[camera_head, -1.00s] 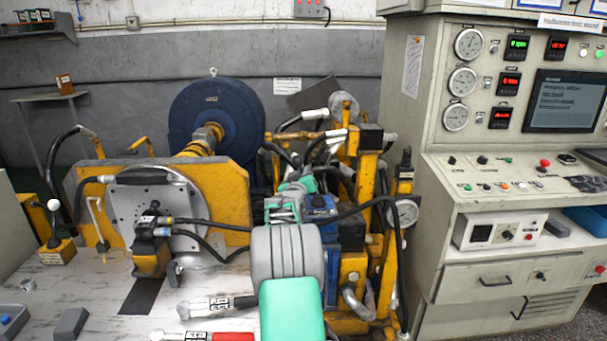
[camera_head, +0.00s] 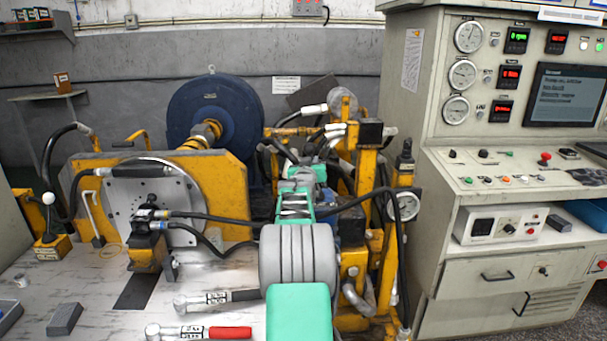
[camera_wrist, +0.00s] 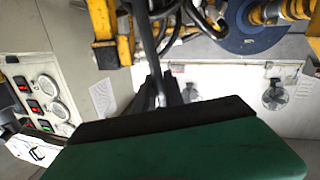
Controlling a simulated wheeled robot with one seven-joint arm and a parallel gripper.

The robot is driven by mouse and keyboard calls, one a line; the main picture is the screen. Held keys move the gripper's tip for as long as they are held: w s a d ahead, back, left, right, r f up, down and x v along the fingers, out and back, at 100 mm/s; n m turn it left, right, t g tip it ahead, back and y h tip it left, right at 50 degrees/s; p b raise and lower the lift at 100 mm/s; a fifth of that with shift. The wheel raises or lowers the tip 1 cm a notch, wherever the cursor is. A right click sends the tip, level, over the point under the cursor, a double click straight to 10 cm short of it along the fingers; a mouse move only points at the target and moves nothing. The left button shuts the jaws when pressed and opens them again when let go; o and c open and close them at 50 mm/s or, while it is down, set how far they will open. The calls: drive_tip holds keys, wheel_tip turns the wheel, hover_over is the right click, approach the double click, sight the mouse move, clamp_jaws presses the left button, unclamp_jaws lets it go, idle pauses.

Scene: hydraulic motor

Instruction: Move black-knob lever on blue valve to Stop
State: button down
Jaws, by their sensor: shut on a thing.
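My arm reaches forward over the bench in the head view and hides its own fingertips. In the wrist view the dark fingers of my gripper (camera_wrist: 162,90) are closed around a thin grey lever rod (camera_wrist: 147,40). The rod runs from the fingers towards the yellow frame and hoses. No black knob can be made out; the fingers seem to cover that end. The blue valve body (camera_head: 351,229) shows only in part, right behind my arm. The Stop mark cannot be read.
Yellow frame posts (camera_head: 378,255) and black hoses (camera_head: 345,205) crowd the right side of my arm. A control cabinet (camera_head: 490,190) stands further right. A red-handled wrench (camera_head: 215,332) and a grey-handled wrench (camera_head: 212,300) lie on the white bench, left of my arm.

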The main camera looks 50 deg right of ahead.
drive_tip(key=shift+s+d+r+m+b, duration=0.15)
drive_tip(key=shift+s+d+m+b, duration=0.15)
drive_tip(key=shift+s+d+m, duration=0.55)
drive_tip(key=shift+a, duration=0.1)
drive_tip(key=c, duration=1.4)
unclamp_jaws()
drive_tip(key=shift+c, duration=0.2)
drive_tip(key=shift+a, duration=0.1)
drive_tip(key=b+v, duration=0.1)
drive_tip(key=v, duration=0.6)
drive_tip(key=shift+s+a, duration=0.2)
drive_tip(key=shift+a, duration=0.05)
drive_tip(key=shift+r, duration=0.15)
